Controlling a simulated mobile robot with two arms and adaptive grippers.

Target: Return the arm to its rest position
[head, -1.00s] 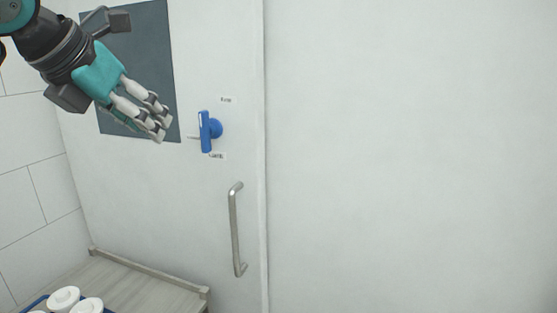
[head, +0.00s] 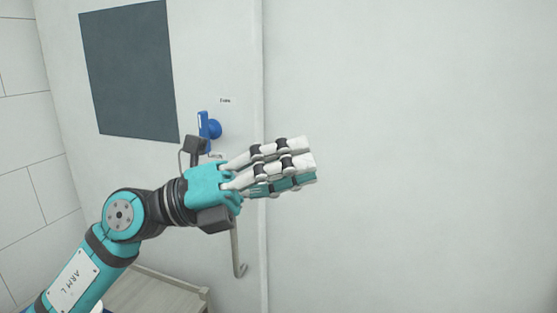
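My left arm (head: 75,280), labelled "ARM L", rises from the lower left corner. My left gripper (head: 308,168) is in front of the door, right of the blue handle and across the door's right edge. Its three fingers, two white and one teal, stretch to the right, straight and close together. Nothing shows between them, but from this side I cannot tell whether they are open or shut. My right gripper is not in view.
A white door has a dark window (head: 130,70), a blue turn handle (head: 209,126) and a metal pull bar (head: 238,262) partly hidden behind my gripper. A wooden surface (head: 165,292) is at the bottom left. The plain wall on the right is clear.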

